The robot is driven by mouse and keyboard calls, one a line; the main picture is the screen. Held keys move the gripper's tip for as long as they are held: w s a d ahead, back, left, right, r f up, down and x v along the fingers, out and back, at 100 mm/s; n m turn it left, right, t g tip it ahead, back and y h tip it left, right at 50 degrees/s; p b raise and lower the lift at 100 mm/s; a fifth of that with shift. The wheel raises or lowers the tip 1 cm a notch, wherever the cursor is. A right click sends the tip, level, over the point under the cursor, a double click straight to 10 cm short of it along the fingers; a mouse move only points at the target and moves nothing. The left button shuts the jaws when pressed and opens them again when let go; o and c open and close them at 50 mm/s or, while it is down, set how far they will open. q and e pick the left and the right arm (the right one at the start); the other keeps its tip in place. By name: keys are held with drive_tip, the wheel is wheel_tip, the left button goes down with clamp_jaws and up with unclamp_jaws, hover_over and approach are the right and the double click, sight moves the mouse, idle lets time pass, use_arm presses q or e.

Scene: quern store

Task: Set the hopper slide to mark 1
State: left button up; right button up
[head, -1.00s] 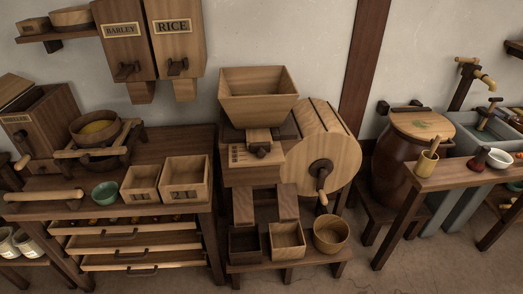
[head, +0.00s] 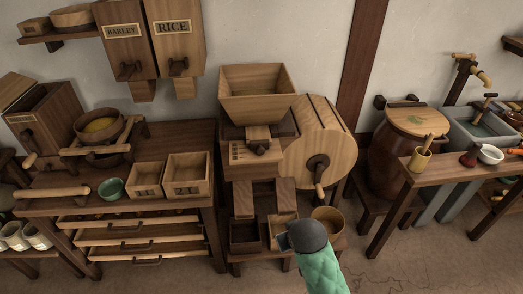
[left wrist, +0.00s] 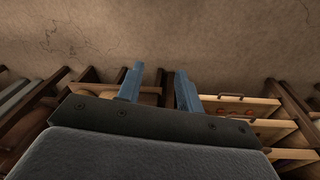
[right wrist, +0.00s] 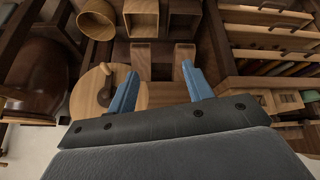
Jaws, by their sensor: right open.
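The wooden hopper (head: 258,92) stands on the mill at the middle of the head view. Below it is the slide block (head: 259,133) with a dark knob (head: 260,147), beside a row of small dark marks (head: 236,152); the mark at which it sits is too small to read. My right gripper (right wrist: 158,72) is open and empty in the right wrist view, with the mill's legs beyond its fingers. My right arm shows low in the head view, below the slide and apart from it. My left gripper (left wrist: 159,76) is open and empty, facing the floor.
A drum with a crank (head: 319,167) adjoins the mill's right side. An open box (head: 246,234) and a round tub (head: 328,219) stand at its foot. A drawer table (head: 150,204) is at left and a lidded barrel (head: 396,150) at right.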

drive_tip(key=w+r+t+h+p, duration=0.2)
drive_tip(key=w+r+t, duration=0.15)
drive_tip(key=w, duration=0.75)
drive_tip(key=m+t+y, duration=0.2)
drive_tip(key=m+t, duration=0.1)
drive_tip(key=t, duration=0.5)
approach(261, 153)
drive_tip(key=w+p, duration=0.3)
drive_tip(key=w, duration=0.4)
drive_tip(key=shift+w+a, duration=0.1)
drive_tip(key=shift+w, duration=0.55)
use_arm(q)
drive_tip(key=s+a+f, duration=0.2)
drive_tip(key=f, duration=1.4)
drive_tip(key=s+a+f, duration=0.2)
drive_tip(key=s+f, duration=0.1)
drive_tip(key=f, duration=1.3)
drive_tip(key=shift+a+t+y, duration=0.3)
drive_tip(key=shift+a+y, duration=0.05)
drive_tip(key=shift+y, duration=0.05)
